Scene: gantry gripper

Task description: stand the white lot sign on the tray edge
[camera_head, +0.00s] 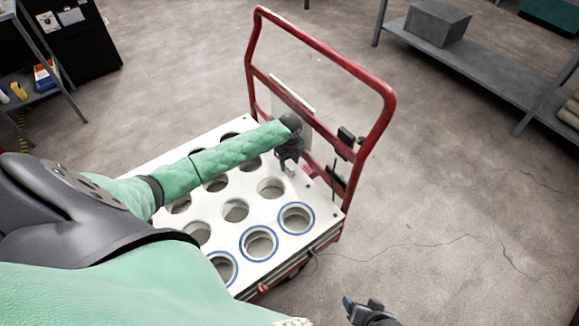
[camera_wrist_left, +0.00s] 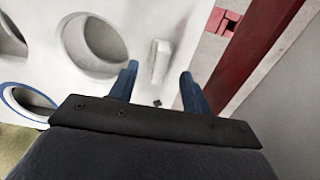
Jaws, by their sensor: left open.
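The white tray (camera_head: 212,246) with rows of round holes lies on a red-framed cart. My left gripper (camera_head: 287,160) is over the tray's far right edge, beside the red handle frame. In the left wrist view its two blue fingers (camera_wrist_left: 158,88) are apart with nothing gripped. A small white upright piece (camera_wrist_left: 160,63), perhaps the lot sign, shows on the tray beyond and between the fingertips; I cannot tell for sure what it is. In the head view my arm and gripper hide that spot. My right gripper (camera_head: 362,306) is low at the bottom edge, away from the tray, partly cut off.
The red handle (camera_head: 330,52) rises close behind my left gripper. A red block (camera_wrist_left: 228,22) sits by the tray edge. Several holes have blue rims (camera_head: 259,243). A grey shelf with a box (camera_head: 437,22) stands at back right. The floor right of the cart is clear.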

